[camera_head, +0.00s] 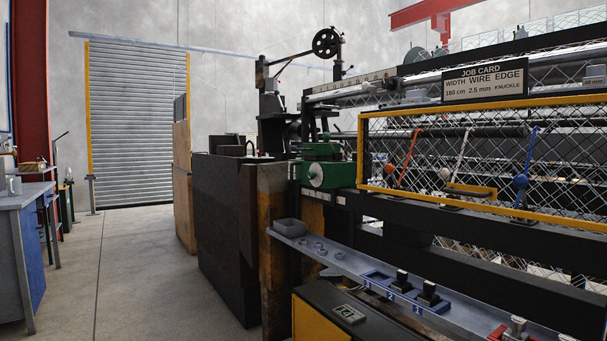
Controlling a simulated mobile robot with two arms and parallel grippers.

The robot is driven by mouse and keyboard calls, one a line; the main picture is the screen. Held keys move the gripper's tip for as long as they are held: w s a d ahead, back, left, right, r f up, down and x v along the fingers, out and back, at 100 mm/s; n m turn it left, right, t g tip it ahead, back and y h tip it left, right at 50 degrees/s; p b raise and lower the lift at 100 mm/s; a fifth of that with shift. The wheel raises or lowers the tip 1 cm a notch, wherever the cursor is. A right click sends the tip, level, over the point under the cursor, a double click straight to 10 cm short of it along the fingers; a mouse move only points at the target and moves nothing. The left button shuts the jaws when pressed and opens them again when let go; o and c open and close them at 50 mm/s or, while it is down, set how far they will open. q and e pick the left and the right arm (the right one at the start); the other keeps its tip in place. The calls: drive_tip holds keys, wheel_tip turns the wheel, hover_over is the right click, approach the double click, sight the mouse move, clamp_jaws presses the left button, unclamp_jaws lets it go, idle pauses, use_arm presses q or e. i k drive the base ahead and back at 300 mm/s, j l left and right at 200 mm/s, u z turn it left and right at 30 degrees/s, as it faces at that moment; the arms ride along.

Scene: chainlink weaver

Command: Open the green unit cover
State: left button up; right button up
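The green unit (330,174) sits at the left end of the weaving machine, beside the yellow-framed mesh guard. It is a small green box with a round pale disc on its near side and a narrower green upper part (321,151). I cannot tell which part is the cover, or whether it is open or shut. Neither of my grippers is in view.
A grey ledge (345,262) runs along the machine's front, with a grey bin (289,227) and blue numbered holders (378,278). The yellow guard frame (480,213) closes off the right. A dark cabinet (222,230) stands left. The concrete floor (140,270) is open before a shutter door.

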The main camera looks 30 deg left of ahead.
sight(315, 149)
drive_tip(key=u, duration=1.05)
